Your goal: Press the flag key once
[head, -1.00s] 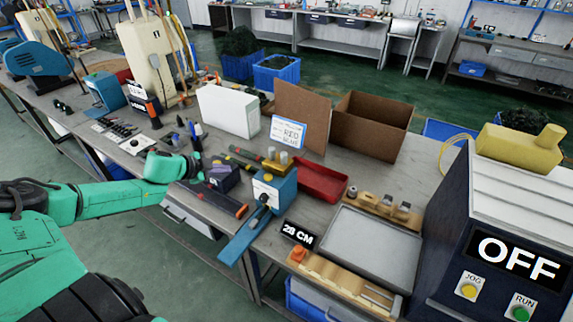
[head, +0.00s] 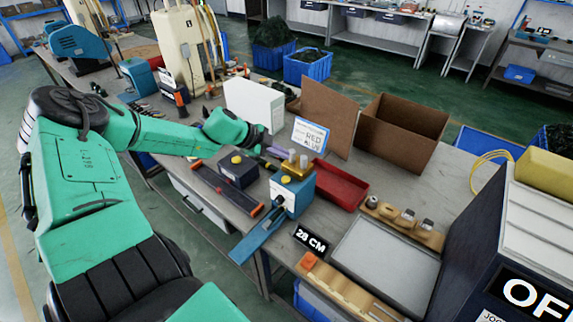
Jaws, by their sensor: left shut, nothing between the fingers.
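No key with a readable flag label shows. A small dark box (head: 239,172) with a yellow button (head: 236,159) on top stands on the bench, left of a blue bench device (head: 292,197). The device carries its own yellow button, a long blue lever and brass-coloured posts. My left gripper (head: 265,138) is shut and empty, above the bench just behind and right of the dark box, in front of the white panel. It is apart from both yellow buttons. Its fingertips are small and dark here. My right gripper is not in view.
A card reading RED and BLUE (head: 310,135) stands behind the blue device. A dark bar with orange ends (head: 226,190) lies in front of the dark box.

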